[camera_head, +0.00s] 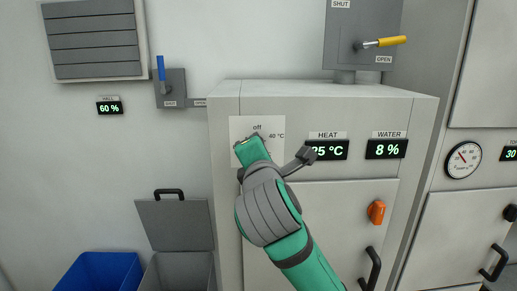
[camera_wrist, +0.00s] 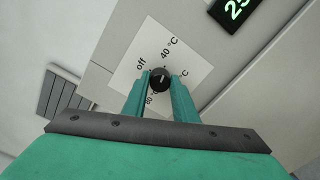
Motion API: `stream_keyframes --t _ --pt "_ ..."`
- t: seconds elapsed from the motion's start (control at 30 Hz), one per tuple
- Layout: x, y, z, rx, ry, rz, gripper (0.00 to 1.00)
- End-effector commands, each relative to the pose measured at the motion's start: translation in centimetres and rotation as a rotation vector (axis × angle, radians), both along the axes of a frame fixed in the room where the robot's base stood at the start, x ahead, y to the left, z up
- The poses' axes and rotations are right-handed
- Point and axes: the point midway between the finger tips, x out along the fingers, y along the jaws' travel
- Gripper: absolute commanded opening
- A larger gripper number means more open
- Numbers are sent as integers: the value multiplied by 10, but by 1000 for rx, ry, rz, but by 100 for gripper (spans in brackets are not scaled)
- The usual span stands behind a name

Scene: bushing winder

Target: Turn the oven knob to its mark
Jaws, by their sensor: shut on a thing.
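The oven knob (camera_wrist: 161,79) is small, round and black with a short white line on it. It sits on a white dial plate (camera_wrist: 135,62) marked "off" at upper left and "40 °C" at upper right. Other °C labels are partly covered by my fingers. My gripper (camera_wrist: 161,82) has one teal finger on each side of the knob and is shut on it. In the head view my gripper (camera_head: 250,143) covers the knob, and the plate (camera_head: 240,126) shows only "off" and "40 °C". I cannot tell exactly which mark the white line points to.
The HEAT display (camera_head: 327,150) reads 25 °C and the WATER display (camera_head: 387,149) 8 %. An orange knob (camera_head: 376,212) and a black door handle (camera_head: 372,268) are at right. A blue bin (camera_head: 98,272) and an open-lidded grey bin (camera_head: 178,272) stand at lower left.

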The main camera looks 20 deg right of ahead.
Motion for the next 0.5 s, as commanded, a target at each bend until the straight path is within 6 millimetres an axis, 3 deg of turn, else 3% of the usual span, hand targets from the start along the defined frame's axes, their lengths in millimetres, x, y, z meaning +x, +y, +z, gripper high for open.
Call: stream_keyframes --t 0.5 --pt "0 -1 -2 475 -135 -1 3"
